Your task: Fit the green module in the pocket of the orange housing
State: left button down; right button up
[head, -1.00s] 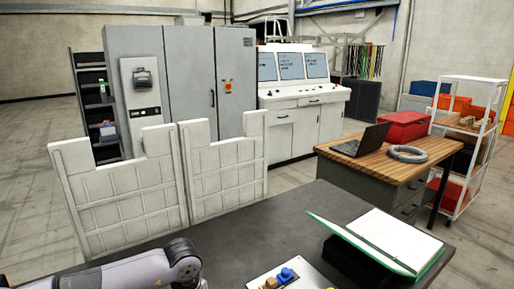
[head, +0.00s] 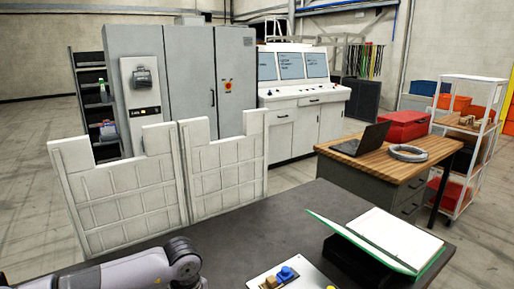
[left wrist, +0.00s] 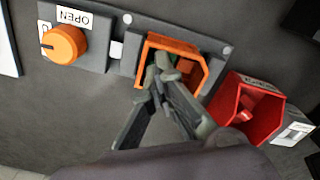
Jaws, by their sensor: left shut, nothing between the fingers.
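The orange housing (left wrist: 178,43) is an open-topped box on a dark grey panel in the left wrist view. My left gripper (left wrist: 160,65) is shut with nothing between its fingers. Its dark fingertips are over or in the left part of the housing's opening, hiding part of the inside. I cannot make out a green module in the housing or elsewhere. In the head view only a link of my left arm shows at the bottom left; the gripper is out of frame there. My right gripper is in neither view.
A red housing (left wrist: 232,95) stands right of the orange one. An orange knob (left wrist: 65,43) by an "OPEN" label is at the left. In the head view, the dark table (head: 265,230) holds an open green-edged binder (head: 385,238) and a white plate with a blue knob (head: 287,273).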

pick_arm(q)
jog(key=shift+r+p, duration=1.35)
jog(key=shift+r, duration=2.15)
jog(key=shift+f, duration=0.1)
